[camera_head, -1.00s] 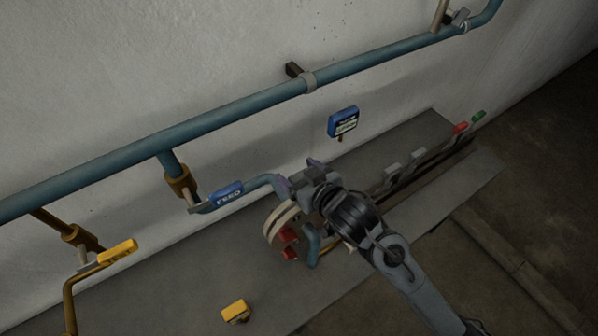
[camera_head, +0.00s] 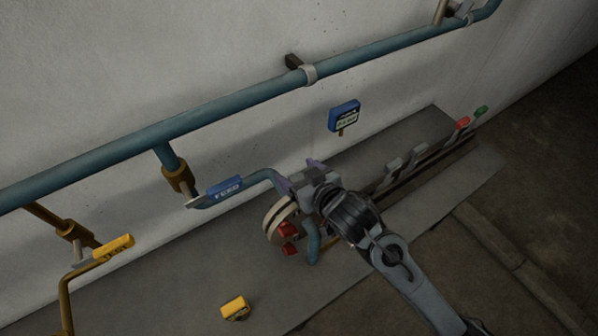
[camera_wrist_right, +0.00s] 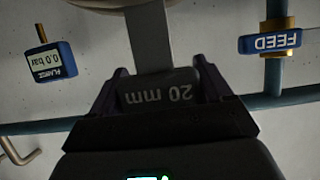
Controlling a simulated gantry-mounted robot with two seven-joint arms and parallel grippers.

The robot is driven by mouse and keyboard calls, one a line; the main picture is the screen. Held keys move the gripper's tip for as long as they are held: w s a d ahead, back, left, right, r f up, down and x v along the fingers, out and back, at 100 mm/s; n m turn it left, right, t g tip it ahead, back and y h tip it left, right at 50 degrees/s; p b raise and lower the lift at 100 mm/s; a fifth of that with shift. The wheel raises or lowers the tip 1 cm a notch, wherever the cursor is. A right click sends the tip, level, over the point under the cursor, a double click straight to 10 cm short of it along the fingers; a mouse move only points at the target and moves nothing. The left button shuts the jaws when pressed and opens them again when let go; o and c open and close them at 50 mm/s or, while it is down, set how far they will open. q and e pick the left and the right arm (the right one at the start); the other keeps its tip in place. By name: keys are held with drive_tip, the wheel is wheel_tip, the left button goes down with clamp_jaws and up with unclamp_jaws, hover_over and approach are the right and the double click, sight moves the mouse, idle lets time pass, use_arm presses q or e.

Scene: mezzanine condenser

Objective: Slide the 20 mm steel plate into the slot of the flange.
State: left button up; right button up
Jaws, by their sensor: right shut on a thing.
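My right gripper (camera_head: 298,184) is at the flange (camera_head: 276,220), a pale round rim with red parts on the blue pipe. In the right wrist view my right gripper (camera_wrist_right: 158,88) is shut on the 20 mm steel plate (camera_wrist_right: 150,42), its label held between the fingers. The grey plate runs from the fingers up to the top edge of that view, where a pale strip of the flange (camera_wrist_right: 100,3) shows. The slot is hidden, so I cannot tell how far the plate is in it. My left gripper is not in view.
A blue FEED handle (camera_head: 225,188) sits left of the flange. A blue gauge (camera_head: 344,117) stands behind it. Yellow handle (camera_head: 113,247) and yellow block (camera_head: 235,308) are lower left. A rack (camera_head: 405,160) with red and green tags is right. The blue pipe (camera_head: 240,98) crosses the wall.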

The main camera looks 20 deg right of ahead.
drive_tip(key=shift+f+b, duration=0.4)
drive_tip(key=shift+f, duration=0.25)
drive_tip(key=shift+f+b, duration=0.4)
drive_tip(key=shift+f, duration=0.25)
drive_tip(key=shift+f+b, duration=0.35)
drive_tip(key=shift+f, duration=0.2)
drive_tip(key=o, duration=1.6)
drive_tip(key=p+v, duration=0.1)
drive_tip(key=v, duration=0.9)
drive_tip(key=shift+s+r, duration=0.25)
drive_tip(key=shift+s, duration=0.1)
drive_tip(key=shift+d, duration=0.1)
